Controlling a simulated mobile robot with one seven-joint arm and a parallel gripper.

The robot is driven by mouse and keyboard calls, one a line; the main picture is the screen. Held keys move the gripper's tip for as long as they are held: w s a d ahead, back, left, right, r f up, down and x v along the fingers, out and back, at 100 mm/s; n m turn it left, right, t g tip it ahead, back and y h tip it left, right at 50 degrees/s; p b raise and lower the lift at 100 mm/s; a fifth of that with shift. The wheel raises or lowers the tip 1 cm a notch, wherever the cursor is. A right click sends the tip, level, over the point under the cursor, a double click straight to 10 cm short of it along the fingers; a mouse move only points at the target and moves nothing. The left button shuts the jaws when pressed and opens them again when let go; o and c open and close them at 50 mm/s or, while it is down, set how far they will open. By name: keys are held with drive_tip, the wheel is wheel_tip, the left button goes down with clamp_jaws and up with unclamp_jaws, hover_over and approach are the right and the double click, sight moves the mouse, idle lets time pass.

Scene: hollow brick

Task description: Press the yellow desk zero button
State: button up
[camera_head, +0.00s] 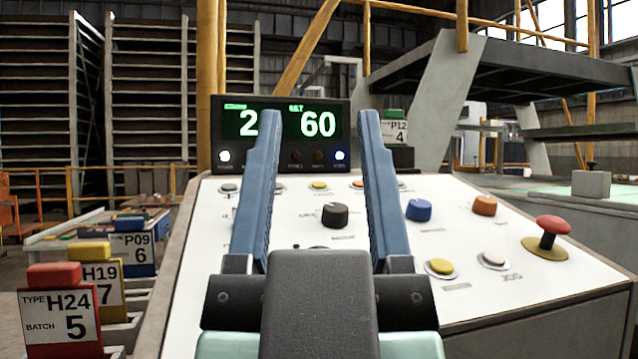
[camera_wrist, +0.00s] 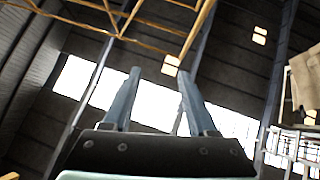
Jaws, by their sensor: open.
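A white sloped control desk (camera_head: 285,210) stands in front of me in the head view. A round yellow button (camera_head: 440,267) sits low on the desk's right part, right of my gripper. A smaller yellow button (camera_head: 319,185) sits in the upper row, seen between my fingers. Their labels are too small to read. My gripper (camera_head: 318,118) is open and empty, its two blue fingers pointing up in front of the desk. They hide part of its left and middle. In the wrist view my gripper (camera_wrist: 158,74) faces the roof and windows; no button shows there.
Labelled blocks (camera_head: 60,315) line the left.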

clamp_jaws()
idle(1.4)
